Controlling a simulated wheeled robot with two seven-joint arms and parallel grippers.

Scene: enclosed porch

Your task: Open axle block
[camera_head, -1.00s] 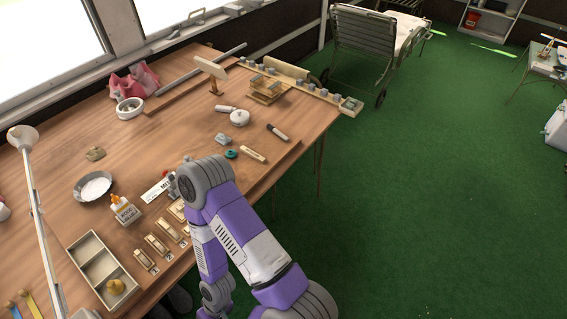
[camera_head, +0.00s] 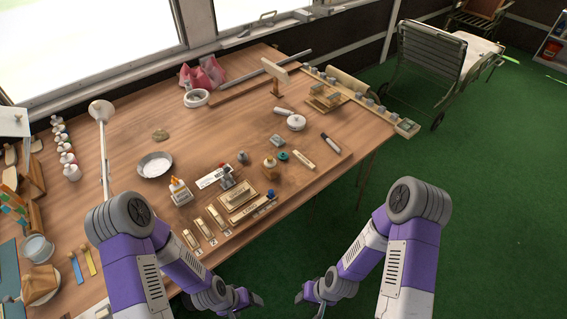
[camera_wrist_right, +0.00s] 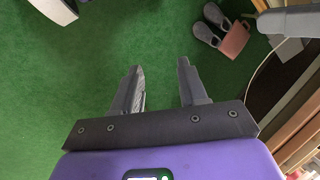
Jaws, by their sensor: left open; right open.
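A larger pale wooden block (camera_head: 238,198) lies on the table's front part, with a lettered strip (camera_head: 256,211) along its near side. Smaller pale blocks (camera_head: 205,228) lie in a row to its left. I cannot read which of them is the axle block. My left gripper (camera_head: 250,298) is low in front of the table's near edge, small and partly hidden by its own arm. My right gripper (camera_head: 303,296) is to its right, also off the table. In the right wrist view the right gripper (camera_wrist_right: 160,75) is open and empty above the green floor.
A glue bottle (camera_head: 179,191), a metal dish (camera_head: 155,164) and a brown-topped jar (camera_head: 269,168) stand near the blocks. A lamp (camera_head: 102,110) stands at left. Grey shoes (camera_wrist_right: 209,33) lie below in the right wrist view.

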